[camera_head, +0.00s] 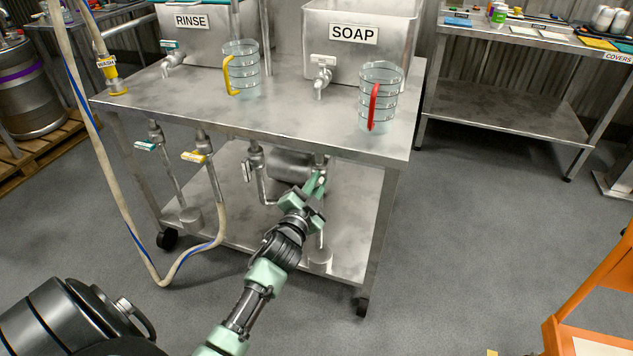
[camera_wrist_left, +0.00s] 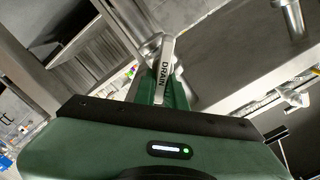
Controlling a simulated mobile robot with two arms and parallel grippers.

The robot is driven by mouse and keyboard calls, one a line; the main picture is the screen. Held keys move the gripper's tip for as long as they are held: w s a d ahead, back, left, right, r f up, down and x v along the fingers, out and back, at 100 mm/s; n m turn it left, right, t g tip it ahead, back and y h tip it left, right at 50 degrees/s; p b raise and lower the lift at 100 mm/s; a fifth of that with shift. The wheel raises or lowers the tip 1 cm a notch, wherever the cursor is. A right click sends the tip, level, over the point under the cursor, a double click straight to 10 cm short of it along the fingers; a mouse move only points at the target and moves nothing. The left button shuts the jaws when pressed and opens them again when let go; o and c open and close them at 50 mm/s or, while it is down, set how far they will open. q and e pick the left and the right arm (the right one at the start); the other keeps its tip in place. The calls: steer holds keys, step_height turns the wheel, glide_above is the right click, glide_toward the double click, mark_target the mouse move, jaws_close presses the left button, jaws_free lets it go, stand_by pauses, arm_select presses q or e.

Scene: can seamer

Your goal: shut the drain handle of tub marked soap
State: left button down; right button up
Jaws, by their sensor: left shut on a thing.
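The tub marked SOAP (camera_head: 398,45) stands on the right of the steel cart's top. In the head view, my left gripper (camera_head: 318,184) reaches under the front edge of the cart top, below this tub. In the left wrist view, a pale lever marked DRAIN (camera_wrist_left: 164,72) runs from a metal valve down between the green fingers of my left gripper (camera_wrist_left: 160,92). The gripper is shut on this drain handle. In the head view the fingers mostly hide the handle. My right gripper is in neither view.
The cart top (camera_head: 290,125) holds two clear jugs, one with a yellow handle (camera_head: 229,76) and one with a red handle (camera_head: 374,107).

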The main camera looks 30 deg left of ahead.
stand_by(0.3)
arm_select(q)
steer(key=c, duration=1.5)
jaws_free()
